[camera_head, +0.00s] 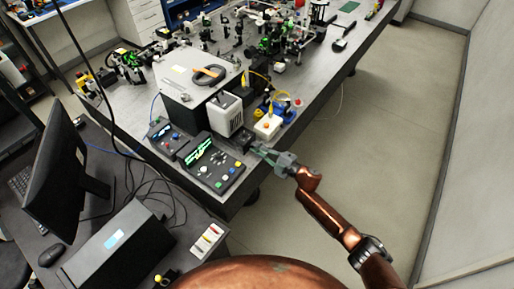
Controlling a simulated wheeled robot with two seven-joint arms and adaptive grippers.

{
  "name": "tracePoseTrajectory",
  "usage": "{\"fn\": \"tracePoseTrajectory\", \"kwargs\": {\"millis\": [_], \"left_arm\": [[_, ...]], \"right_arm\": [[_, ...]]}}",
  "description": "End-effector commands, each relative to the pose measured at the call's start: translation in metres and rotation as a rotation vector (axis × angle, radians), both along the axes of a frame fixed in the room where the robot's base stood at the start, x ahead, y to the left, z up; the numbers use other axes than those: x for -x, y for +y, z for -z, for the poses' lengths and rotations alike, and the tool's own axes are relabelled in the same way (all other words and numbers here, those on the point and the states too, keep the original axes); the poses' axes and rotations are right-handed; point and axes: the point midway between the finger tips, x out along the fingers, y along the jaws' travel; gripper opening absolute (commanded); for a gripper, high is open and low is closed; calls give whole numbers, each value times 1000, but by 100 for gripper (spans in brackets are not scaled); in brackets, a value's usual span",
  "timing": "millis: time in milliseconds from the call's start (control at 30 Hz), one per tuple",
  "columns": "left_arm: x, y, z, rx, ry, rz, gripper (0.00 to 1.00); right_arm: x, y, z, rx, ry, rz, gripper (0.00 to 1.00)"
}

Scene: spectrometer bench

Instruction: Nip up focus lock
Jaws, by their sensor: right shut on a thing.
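My right gripper (262,151) reaches in from the lower right over the bench's near right edge. Its fingers are shut on a small dark part, which I take to be the focus lock, low beside the white upright unit (224,115). The fingers and the small scale hide most of that part, so its shape and angle cannot be told. My left gripper is not in view.
A control box with green displays (213,162) and a smaller dark box (168,138) sit left of the gripper. A white box with an orange button (267,127) stands just behind it. Optics crowd the bench (325,75) farther back. Open floor (400,110) lies to the right.

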Motion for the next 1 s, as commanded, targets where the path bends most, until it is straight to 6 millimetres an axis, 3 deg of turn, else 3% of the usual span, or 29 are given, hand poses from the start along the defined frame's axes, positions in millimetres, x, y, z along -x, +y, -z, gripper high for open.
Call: {"fn": "tracePoseTrajectory", "kwargs": {"millis": [400, 1000], "left_arm": [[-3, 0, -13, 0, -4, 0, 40], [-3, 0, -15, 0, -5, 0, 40]], "right_arm": [[-2, -2, -2, -151, 208, 4, 0], [-2, -2, 0, -190, 261, 4, 0]]}}
